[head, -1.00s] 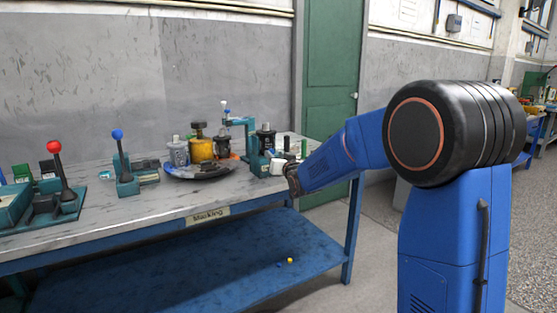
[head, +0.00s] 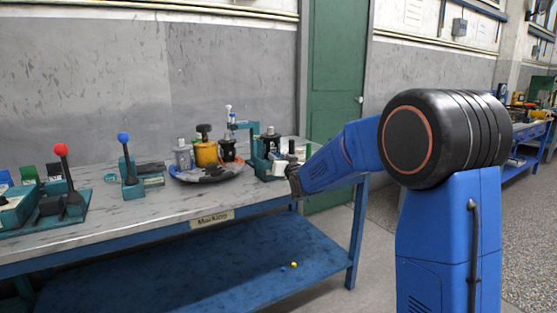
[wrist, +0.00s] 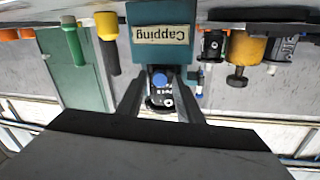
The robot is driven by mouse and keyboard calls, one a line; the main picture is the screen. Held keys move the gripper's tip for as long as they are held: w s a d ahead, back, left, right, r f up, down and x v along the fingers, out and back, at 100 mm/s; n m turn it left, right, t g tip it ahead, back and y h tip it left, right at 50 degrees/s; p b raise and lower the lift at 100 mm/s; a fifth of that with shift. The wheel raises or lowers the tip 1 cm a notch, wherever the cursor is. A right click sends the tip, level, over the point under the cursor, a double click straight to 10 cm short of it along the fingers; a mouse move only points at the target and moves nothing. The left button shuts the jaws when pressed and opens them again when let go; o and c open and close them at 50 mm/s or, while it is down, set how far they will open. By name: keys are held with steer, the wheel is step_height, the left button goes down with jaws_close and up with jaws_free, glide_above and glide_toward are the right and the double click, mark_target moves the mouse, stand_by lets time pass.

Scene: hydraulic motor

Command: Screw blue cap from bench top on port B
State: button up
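In the wrist view, which is upside down, my gripper (wrist: 159,84) has its two dark fingers apart. A round blue cap-like piece (wrist: 160,81) shows in the gap between them, on or in front of a dark motor part (wrist: 160,101) with white lettering. I cannot tell whether the fingers touch it, or which port it is at. The motor part sits in the teal fixture (wrist: 145,14) labelled "Capping". In the head view, my gripper (head: 294,182) is at the right end of the bench, beside the teal fixture (head: 260,150); its fingertips are unclear there.
The bench (head: 150,205) carries a round dark tray (head: 205,178) with several parts, a blue-knobbed lever (head: 124,137) and a red-knobbed lever (head: 62,150). A green door (head: 338,70) stands behind.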

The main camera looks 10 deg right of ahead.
jaws_close()
steer(key=shift+m, duration=0.6)
steer(key=shift+o, duration=0.2)
jaws_free()
steer(key=shift+s, duration=0.1)
steer(key=shift+s+d, duration=0.15)
steer(key=shift+s, duration=0.7)
steer(key=shift+s+d, duration=0.1)
steer(key=shift+s, duration=0.7)
